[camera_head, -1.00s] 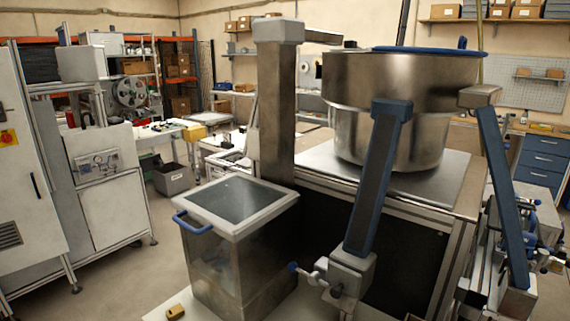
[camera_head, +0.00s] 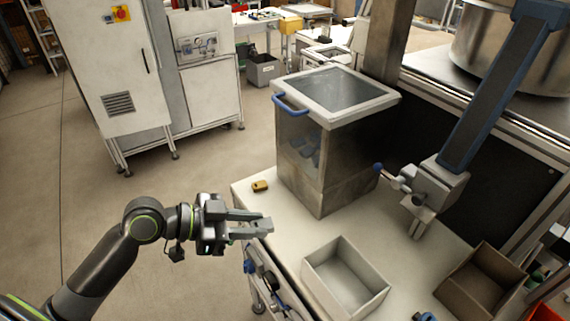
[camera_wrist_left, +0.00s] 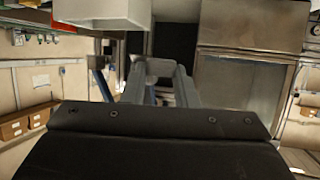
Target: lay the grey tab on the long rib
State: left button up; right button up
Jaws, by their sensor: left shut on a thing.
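My left gripper (camera_head: 262,225) reaches in from the left over the near-left corner of the white worktable, pointing right. It is shut on a small grey piece, which looks like the grey tab; in the left wrist view the tab (camera_wrist_left: 160,67) shows between the finger ends of the gripper (camera_wrist_left: 160,80). In the head view the tab hardly stands out from the grey fingers. I cannot pick out the long rib in either view. My right gripper is not in view.
The white worktable (camera_head: 262,208) bears a small yellow-brown block (camera_head: 260,186), a clear-lidded bin with a blue handle (camera_head: 291,102), an open white box (camera_head: 312,277) and a brown open box (camera_head: 462,297). A blue-grey post with a clamp (camera_head: 440,185) stands at the right.

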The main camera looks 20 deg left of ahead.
pick_arm(q)
jog(key=d+r+m+g+h, duration=0.1)
jog(key=d+r+m+g, duration=0.25)
jog(key=d, duration=0.35)
jog(key=d+r+m+g+h, duration=0.1)
jog(key=d+r+m+g, duration=0.25)
jog(key=d+g, duration=0.2)
jog(key=s+a+r+n+t, duration=0.2)
jog(key=a+r+t, duration=0.1)
jog(key=r+t, duration=0.1)
jog(key=shift+r+n, duration=0.3)
jog(key=shift+r, duration=0.2)
